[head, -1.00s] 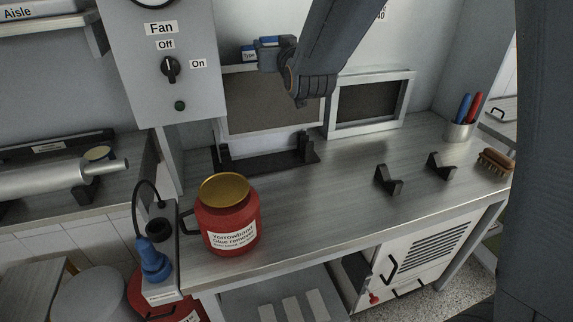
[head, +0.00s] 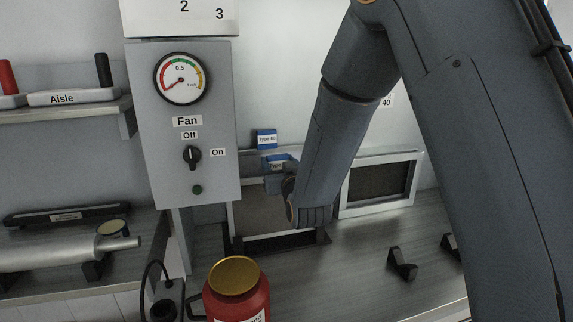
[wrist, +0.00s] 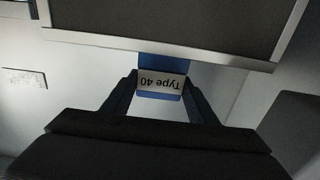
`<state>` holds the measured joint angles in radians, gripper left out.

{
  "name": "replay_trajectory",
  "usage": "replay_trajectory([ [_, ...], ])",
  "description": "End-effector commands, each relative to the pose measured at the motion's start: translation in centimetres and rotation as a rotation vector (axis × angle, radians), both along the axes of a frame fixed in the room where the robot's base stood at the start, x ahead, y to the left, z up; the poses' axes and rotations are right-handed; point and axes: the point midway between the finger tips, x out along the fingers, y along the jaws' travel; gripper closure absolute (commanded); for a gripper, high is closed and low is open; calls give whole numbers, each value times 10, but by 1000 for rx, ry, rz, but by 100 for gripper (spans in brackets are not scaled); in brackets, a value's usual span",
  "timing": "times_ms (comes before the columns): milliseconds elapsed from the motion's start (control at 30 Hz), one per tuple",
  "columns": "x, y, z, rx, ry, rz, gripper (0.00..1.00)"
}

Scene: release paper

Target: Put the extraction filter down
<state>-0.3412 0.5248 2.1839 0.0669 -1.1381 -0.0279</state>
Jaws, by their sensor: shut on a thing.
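The extraction filter (head: 256,208) is a dark panel in a pale frame with a blue tab at its top edge. It hangs upright under my gripper (head: 280,178) in the head view. In the wrist view, my gripper (wrist: 161,82) is shut on the blue tab (wrist: 160,94), labelled "Type 40", and the framed panel (wrist: 180,25) fills the top. A black stand (head: 284,241) with two posts is on the bench at the filter's lower edge. I cannot tell whether the filter touches it. My arm hides the filter's right side.
A red jar (head: 235,296) with a gold lid stands in front. A second blue tab (head: 266,139) shows behind the filter. Another framed panel (head: 379,185) is at the right rear. Black brackets (head: 401,263) stand on the bench right. The grey fan box (head: 184,130) is left.

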Motion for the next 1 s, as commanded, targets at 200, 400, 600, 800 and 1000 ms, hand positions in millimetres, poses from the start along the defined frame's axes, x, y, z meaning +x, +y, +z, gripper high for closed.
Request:
replay_trajectory([
  [200,0,0,-7,1,-4,0,79],
  [400,0,0,-8,1,-3,0,79],
  [600,0,0,-14,1,-2,0,79],
  [800,0,0,-19,1,-3,-1,79],
  [1000,0,0,-20,0,-1,-1,37],
])
